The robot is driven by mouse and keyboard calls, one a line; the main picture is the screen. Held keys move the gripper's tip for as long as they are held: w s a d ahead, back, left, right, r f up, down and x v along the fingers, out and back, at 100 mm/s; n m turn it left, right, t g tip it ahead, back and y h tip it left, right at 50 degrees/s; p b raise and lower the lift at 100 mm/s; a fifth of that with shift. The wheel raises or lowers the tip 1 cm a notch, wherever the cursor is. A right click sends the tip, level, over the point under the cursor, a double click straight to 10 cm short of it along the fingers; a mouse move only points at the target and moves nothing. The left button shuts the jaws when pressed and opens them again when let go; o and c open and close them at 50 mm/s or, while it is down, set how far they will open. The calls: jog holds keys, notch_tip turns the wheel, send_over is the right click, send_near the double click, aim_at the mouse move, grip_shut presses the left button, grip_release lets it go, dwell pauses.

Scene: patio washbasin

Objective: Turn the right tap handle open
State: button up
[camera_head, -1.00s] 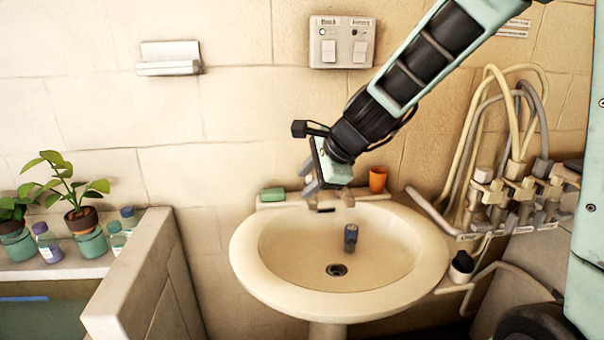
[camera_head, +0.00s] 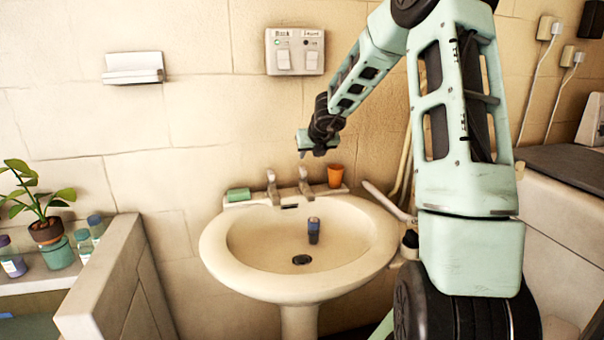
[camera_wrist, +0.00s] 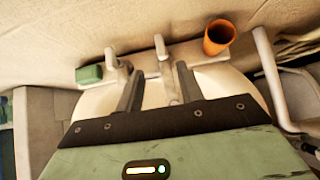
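The right tap (camera_head: 304,182) stands at the back rim of the washbasin (camera_head: 222,262), with its grey handle on top. It also shows in the wrist view (camera_wrist: 161,50), ahead of and between my two dark fingers. The left tap (camera_head: 272,187) stands beside it and shows near my left finger in the wrist view (camera_wrist: 112,62). My gripper (camera_wrist: 158,88) is open and empty, its fingers well apart. In the head view my gripper (camera_head: 305,150) hangs just above the right tap, apart from it as far as I can tell.
An orange cup (camera_head: 335,175) stands close right of the right tap. A green soap bar (camera_head: 238,194) lies left of the taps. A small blue-grey object (camera_head: 314,230) is in the bowl. A switch panel (camera_head: 295,51) is on the wall above. A low wall (camera_head: 100,290) stands left.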

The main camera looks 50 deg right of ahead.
aim_at(303, 168)
jog(key=b+x, duration=0.1)
jog(key=x, duration=1)
jog(key=shift+w+f, duration=0.15)
jog(key=shift+w, duration=0.05)
grip_shut()
